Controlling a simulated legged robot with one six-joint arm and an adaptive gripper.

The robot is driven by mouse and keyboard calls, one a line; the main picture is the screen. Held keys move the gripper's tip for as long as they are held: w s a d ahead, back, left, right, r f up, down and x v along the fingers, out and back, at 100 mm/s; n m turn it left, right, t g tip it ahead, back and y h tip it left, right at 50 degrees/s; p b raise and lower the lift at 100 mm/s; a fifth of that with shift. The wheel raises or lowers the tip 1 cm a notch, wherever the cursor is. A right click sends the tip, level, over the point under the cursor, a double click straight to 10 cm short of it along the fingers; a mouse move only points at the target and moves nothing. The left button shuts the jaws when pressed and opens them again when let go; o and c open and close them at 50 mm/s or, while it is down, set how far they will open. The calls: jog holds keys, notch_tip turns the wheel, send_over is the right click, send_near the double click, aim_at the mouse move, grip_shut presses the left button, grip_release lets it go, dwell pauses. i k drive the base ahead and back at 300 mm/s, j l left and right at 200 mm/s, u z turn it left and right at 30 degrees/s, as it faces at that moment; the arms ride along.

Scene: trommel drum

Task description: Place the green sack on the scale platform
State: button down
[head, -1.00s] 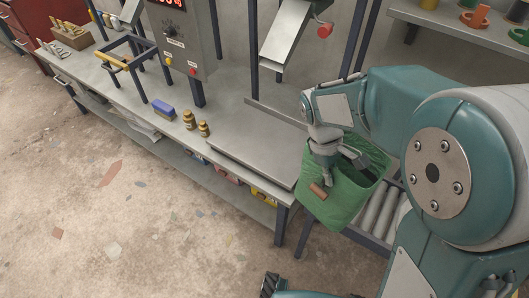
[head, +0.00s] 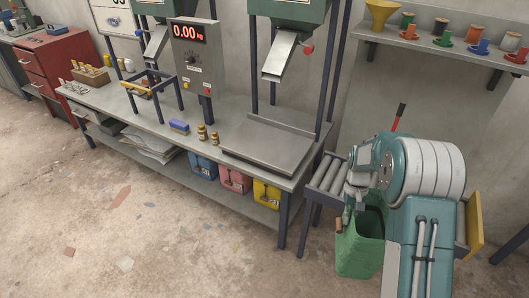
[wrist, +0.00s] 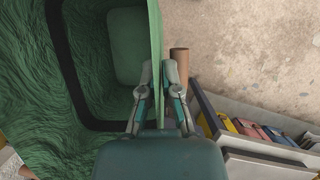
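The green sack (head: 360,250) is open-topped and upright, in front of the roller conveyor, right of the bench. I cannot tell whether its bottom touches the floor. My gripper (head: 350,212) is at its upper rim. In the wrist view my gripper (wrist: 158,75) has one finger on each side of the sack's wall (wrist: 156,35), pinching it. A brown cylindrical handle (wrist: 180,62) sits outside that wall. The flat grey scale platform (head: 265,146) lies bare on the bench's right end, left of and above the sack. The scale display (head: 188,32) reads 0.00 kg.
The roller conveyor (head: 326,174) stands between bench and arm. A metal chute (head: 279,60) overhangs the platform's back, between dark posts. Two small brass weights (head: 203,133) and a blue block (head: 179,126) stand left of the platform. Open floor (head: 190,240) lies in front of the bench.

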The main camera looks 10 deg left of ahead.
aim_at(267, 141)
jog(key=i+j+z, duration=0.15)
jog(key=j+z, duration=0.2)
jog(key=j, duration=0.7)
jog(key=j+z, duration=0.35)
jog(key=j, duration=0.7)
jog(key=j+z, duration=0.3)
jog(key=j, duration=0.8)
jog(key=k, duration=0.05)
